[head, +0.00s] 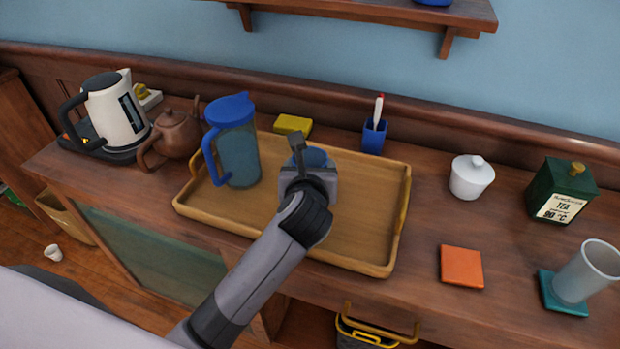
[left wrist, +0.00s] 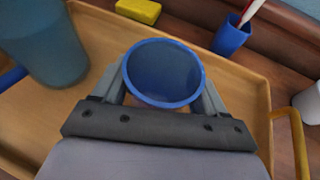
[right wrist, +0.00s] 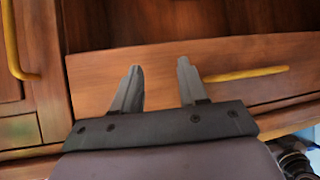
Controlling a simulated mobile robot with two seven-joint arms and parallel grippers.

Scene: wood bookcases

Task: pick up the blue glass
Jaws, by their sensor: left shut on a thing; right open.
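The blue glass (left wrist: 163,73) is between the fingers of my left gripper (left wrist: 165,95) in the left wrist view, its round rim facing the camera. My left gripper is shut on it. In the head view the glass (head: 316,157) shows only in part behind my left gripper (head: 305,165), over the wooden tray (head: 365,215). I cannot tell whether its base touches the tray. My right gripper (right wrist: 158,90) is open and empty in front of wooden drawers.
A blue-lidded pitcher (head: 238,150) stands on the tray's left part. A yellow sponge (head: 292,124) and blue pen cup (head: 374,136) are behind the tray. A white jar (head: 471,178), green tea tin (head: 562,190), orange coaster (head: 461,267) and clear glass (head: 587,272) are to the right.

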